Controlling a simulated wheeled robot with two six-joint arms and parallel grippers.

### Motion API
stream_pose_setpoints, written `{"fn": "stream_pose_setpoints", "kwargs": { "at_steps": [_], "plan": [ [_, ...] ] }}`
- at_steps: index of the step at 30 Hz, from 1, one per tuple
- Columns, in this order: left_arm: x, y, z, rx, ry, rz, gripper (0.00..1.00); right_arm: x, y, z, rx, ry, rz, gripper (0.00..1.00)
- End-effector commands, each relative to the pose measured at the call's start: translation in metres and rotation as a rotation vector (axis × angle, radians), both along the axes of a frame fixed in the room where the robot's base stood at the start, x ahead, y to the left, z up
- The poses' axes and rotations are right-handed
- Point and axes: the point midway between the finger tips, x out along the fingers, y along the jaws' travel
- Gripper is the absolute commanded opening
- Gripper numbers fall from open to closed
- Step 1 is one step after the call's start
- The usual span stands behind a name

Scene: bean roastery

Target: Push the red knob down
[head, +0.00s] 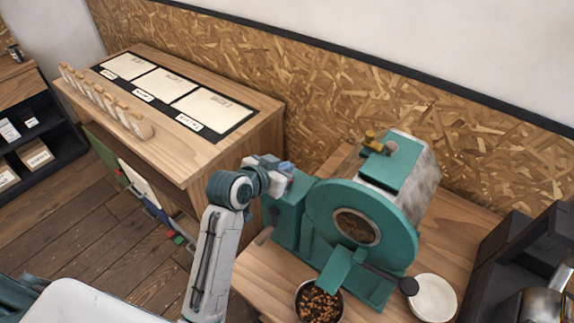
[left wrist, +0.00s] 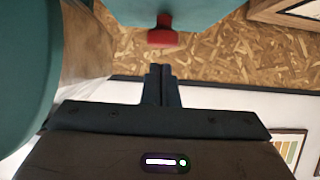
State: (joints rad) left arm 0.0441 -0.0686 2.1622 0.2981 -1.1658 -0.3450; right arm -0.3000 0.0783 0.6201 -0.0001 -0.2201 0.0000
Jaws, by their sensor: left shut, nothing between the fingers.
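The red knob (left wrist: 163,33) shows in the left wrist view as a small red piece on a short stem on a teal machine part. It is just beyond the fingertips, with a gap between them. My left gripper (left wrist: 160,72) is shut and empty, its fingers together. In the head view my left gripper (head: 284,168) is at the left side of the teal roaster (head: 318,208), above its smaller housing. I cannot make out the red knob in the head view; the gripper may cover it. My right gripper is not in view.
A bowl of beans (head: 318,303) stands under the roaster's chute, and a white bowl (head: 433,298) is at its right. A wooden cabinet (head: 225,150) with sample cards is to the left. Dark equipment (head: 505,265) stands at the right edge. An OSB wall (head: 330,90) is behind.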

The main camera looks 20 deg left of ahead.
Motion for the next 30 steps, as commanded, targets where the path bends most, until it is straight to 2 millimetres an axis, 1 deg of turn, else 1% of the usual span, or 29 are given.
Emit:
{"fn": "stream_pose_setpoints", "kwargs": {
  "at_steps": [1, 4, 6, 18, 22, 30],
  "plan": [
    [0.000, 0.000, 0.011, 0.000, 0.000, 0.000, 0.00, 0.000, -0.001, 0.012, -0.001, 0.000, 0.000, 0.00],
    [0.000, 0.000, 0.021, 0.000, 0.000, 0.000, 0.00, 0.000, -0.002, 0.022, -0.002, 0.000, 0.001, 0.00],
    [0.001, 0.000, 0.023, -0.001, -0.003, 0.001, 0.00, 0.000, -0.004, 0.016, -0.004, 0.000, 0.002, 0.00],
    [0.000, 0.000, 0.061, -0.001, -0.002, 0.000, 0.00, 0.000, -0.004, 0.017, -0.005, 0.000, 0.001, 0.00],
    [0.000, 0.000, 0.066, 0.000, -0.001, 0.000, 0.00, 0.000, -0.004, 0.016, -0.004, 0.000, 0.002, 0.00],
    [0.000, 0.000, 0.067, 0.000, 0.000, 0.000, 0.00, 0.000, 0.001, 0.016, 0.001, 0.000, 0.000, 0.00]
  ]
}}
